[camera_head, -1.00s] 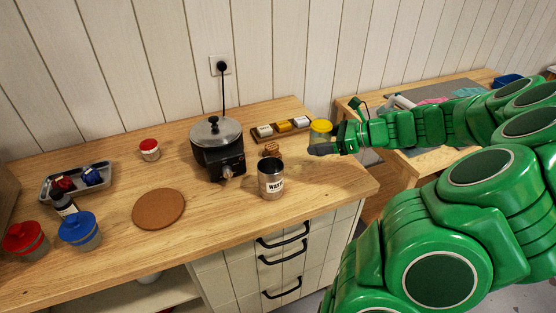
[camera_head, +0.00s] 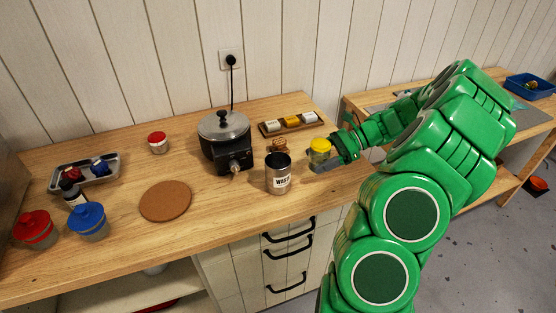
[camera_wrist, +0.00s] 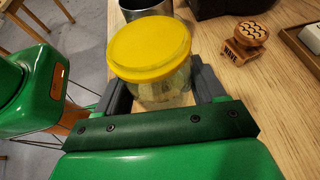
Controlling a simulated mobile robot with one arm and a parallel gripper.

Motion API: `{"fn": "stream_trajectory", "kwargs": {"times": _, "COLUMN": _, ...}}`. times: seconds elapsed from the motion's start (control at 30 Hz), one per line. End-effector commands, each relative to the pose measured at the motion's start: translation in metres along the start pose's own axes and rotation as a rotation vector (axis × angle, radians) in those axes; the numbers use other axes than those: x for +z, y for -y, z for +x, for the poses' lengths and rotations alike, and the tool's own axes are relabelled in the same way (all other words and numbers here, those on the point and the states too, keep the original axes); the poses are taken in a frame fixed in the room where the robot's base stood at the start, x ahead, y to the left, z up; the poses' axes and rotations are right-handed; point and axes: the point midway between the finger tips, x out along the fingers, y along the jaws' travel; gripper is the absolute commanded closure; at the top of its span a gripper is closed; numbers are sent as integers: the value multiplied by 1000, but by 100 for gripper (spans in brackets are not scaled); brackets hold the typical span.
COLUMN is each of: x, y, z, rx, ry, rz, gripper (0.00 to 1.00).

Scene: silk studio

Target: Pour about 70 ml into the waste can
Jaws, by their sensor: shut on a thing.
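The waste can (camera_head: 279,178) is a silver metal can with an open top and a white label, standing near the counter's front edge. Its rim also shows at the top of the wrist view (camera_wrist: 150,8). My gripper (camera_head: 322,163) is shut on a clear jar with a yellow top (camera_head: 320,148), just right of the can. In the wrist view the jar (camera_wrist: 152,50) sits upright between the two grey fingers. I cannot tell whether the jar touches the counter.
A wooden stamp (camera_wrist: 246,40) stands behind the can. A black burner with a lidded pot (camera_head: 226,142) is to the left, with a cork mat (camera_head: 165,201) beyond. A tray of small blocks (camera_head: 289,124) lies at the back. Red (camera_head: 36,229) and blue (camera_head: 88,221) lidded jars stand far left.

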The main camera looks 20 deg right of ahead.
Motion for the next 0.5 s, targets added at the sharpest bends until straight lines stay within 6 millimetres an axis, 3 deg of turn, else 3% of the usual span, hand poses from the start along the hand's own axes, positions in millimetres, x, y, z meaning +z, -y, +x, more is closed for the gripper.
{"fn": "stream_trajectory", "kwargs": {"times": 0.5, "x": -7, "y": -2, "z": 10, "rx": 107, "ry": 17, "rz": -40, "gripper": 72}}
